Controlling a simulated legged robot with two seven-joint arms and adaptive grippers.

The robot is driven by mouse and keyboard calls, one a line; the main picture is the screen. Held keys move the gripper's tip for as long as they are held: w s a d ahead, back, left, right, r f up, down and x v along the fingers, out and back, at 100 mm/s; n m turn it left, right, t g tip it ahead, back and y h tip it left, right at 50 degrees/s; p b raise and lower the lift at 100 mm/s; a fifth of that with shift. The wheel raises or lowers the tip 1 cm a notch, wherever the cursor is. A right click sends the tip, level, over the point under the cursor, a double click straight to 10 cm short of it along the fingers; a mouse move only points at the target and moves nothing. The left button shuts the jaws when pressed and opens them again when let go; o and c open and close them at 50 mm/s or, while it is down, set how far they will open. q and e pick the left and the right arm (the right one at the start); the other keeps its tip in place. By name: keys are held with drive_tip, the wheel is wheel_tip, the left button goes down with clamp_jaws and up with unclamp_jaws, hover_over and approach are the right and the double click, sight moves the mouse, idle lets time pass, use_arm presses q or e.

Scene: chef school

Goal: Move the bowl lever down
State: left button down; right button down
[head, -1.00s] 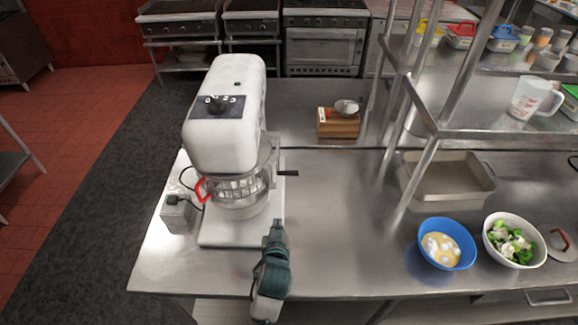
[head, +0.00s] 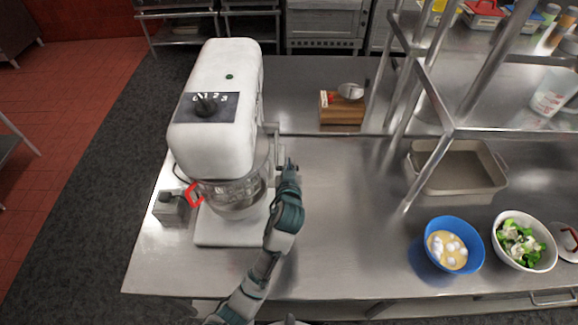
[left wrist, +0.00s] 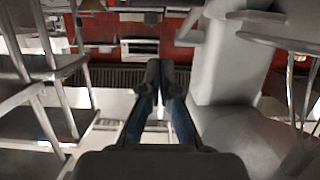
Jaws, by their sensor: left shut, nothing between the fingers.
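A white stand mixer (head: 213,130) stands on the steel table with a metal bowl (head: 236,196) on it. The bowl lever is on the mixer's right side; it is mostly hidden behind my left gripper (head: 289,167), and I cannot tell whether they touch. My left gripper is beside the bowl, its fingers shut and empty. In the left wrist view the shut fingers (left wrist: 166,72) point ahead, and a large pale body that looks like the mixer (left wrist: 224,55) is at right. My right gripper is not in view.
The steel table (head: 345,230) is clear right of my left arm. A wooden block (head: 342,109) is at the back. A steel shelf rack (head: 425,155), a baking pan (head: 428,183), a blue bowl (head: 433,256) and a white bowl of greens (head: 548,257) are at right.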

use_arm(q)
drive_tip(key=w+f, duration=0.2)
drive_tip(key=f, duration=0.1)
drive_tip(key=w+f, duration=0.1)
drive_tip(key=f, duration=0.1)
drive_tip(key=shift+a, duration=0.1)
